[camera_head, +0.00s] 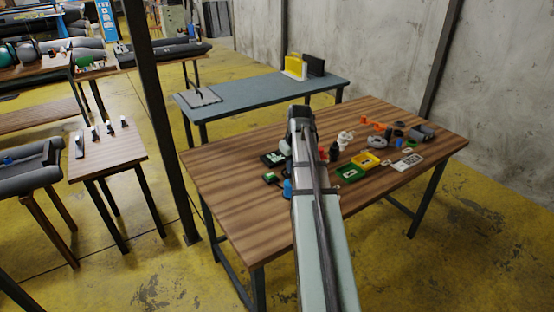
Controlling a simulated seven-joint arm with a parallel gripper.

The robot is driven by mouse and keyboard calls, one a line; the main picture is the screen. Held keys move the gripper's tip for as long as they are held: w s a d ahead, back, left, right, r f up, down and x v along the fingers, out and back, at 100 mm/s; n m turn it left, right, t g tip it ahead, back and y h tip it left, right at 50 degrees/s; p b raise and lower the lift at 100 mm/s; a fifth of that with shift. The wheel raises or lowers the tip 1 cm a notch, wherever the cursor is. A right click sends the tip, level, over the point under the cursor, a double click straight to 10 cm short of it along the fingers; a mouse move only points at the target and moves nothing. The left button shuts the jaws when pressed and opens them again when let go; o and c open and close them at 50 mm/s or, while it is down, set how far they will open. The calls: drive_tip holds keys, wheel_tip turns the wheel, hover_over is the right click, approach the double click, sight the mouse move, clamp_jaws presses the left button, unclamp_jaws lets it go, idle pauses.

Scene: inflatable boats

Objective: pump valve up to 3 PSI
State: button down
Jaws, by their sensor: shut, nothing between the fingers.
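My arm reaches from the bottom centre over the wooden worktable, and its dark far end stands above the table's middle. The arm hides my gripper, and no fingertips show. No valve or pressure gauge can be made out for certain. A dark grey rounded device (422,133), perhaps a pump, lies at the right end of the table among small parts. A grey inflatable boat tube (28,172) lies on a stand at the far left. Another dark inflatable boat (165,52) lies on a table at the back left. Their valves are too small to tell.
The wooden worktable (232,185) is bare at its left front. Beside my arm are a green box (352,174), a yellow box (365,159) and a grey round part (377,142). A blue-grey table (250,100) stands behind. A dark post (160,130) rises left of the worktable.

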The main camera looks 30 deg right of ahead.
drive_tip(key=shift+f, duration=1.15)
drive_tip(key=shift+r, duration=2.05)
drive_tip(key=shift+f, duration=0.4)
drive_tip(key=shift+r, duration=0.4)
idle(0.7)
drive_tip(key=shift+f, duration=0.4)
idle(0.6)
drive_tip(key=shift+f, duration=1.65)
drive_tip(key=shift+r, duration=2.05)
